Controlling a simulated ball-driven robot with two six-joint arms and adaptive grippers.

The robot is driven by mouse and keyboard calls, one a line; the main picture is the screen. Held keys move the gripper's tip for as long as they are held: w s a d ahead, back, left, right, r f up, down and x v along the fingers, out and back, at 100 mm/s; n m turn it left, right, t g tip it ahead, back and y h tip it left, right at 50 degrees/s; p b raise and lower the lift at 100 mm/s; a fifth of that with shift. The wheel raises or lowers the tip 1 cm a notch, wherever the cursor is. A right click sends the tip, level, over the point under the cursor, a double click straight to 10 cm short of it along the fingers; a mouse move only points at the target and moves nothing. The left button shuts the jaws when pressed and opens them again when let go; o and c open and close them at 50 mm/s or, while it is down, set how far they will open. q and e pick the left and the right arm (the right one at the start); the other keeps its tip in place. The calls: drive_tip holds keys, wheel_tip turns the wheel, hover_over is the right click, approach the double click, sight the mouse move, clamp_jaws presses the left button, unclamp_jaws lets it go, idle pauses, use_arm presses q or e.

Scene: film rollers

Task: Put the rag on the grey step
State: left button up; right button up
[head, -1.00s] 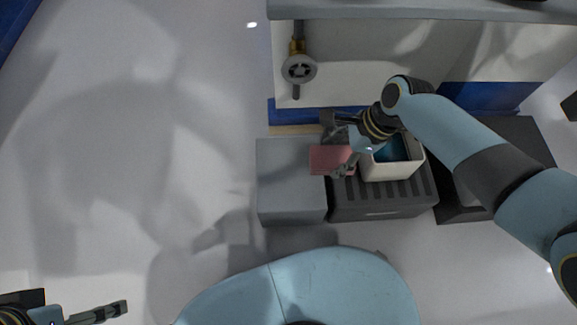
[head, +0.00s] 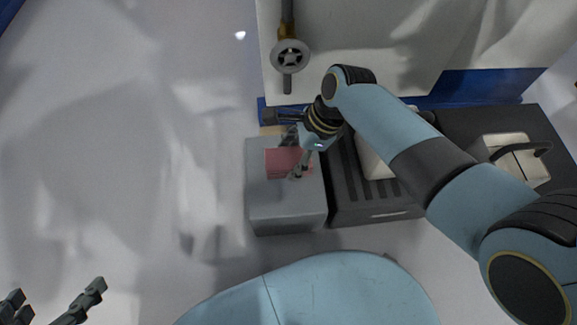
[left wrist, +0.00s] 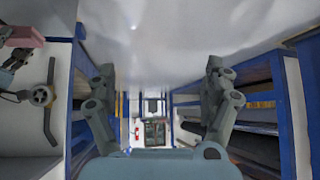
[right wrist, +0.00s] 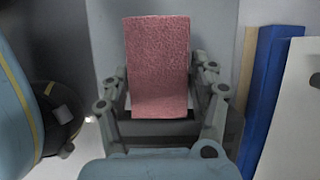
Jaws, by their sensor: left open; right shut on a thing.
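The pink rag (head: 284,163) is in my right gripper (head: 296,157), over the grey step (head: 287,212) in the head view. In the right wrist view the rag (right wrist: 157,62) stands between the two fingers of my right gripper (right wrist: 160,105), which is shut on it. I cannot tell if the rag touches the step's top. My left gripper (head: 52,312) is open and empty at the bottom left of the head view. Its spread fingers also show in the left wrist view (left wrist: 165,105).
A dark ribbed platform (head: 345,195) stands right of the step, with a pale container (head: 374,160) on it partly hidden by my right arm. A second pale container (head: 513,160) with a dark handle is further right.

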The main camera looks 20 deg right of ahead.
sight(289, 165)
drive_tip(key=shift+w+a+f+b, duration=0.3)
drive_tip(key=shift+a+f, duration=0.1)
drive_tip(key=shift+f, duration=0.05)
drive_tip(key=shift+f+b, duration=0.35)
drive_tip(key=shift+f, duration=0.1)
drive_tip(key=shift+s+f+b, duration=0.1)
drive_tip(key=shift+f+b, duration=0.35)
drive_tip(key=shift+f, duration=0.05)
drive_tip(key=shift+f+b, duration=0.75)
drive_tip(key=shift+f, duration=0.15)
use_arm(q)
drive_tip(key=w+d+r+t, duration=0.1)
drive_tip(key=w+r+t, duration=0.3)
drive_tip(key=t, duration=0.3)
drive_tip(key=shift+w+d+r+m+h, duration=0.15)
drive_tip(key=shift+w+r+m+h, duration=0.15)
drive_tip(key=shift+r+m+h, duration=0.15)
drive_tip(key=shift+r, duration=0.1)
use_arm(e)
drive_tip(key=o, duration=1.2)
drive_tip(key=shift+f, duration=0.1)
drive_tip(key=shift+c, duration=0.2)
use_arm(q)
drive_tip(key=shift+t, duration=0.3)
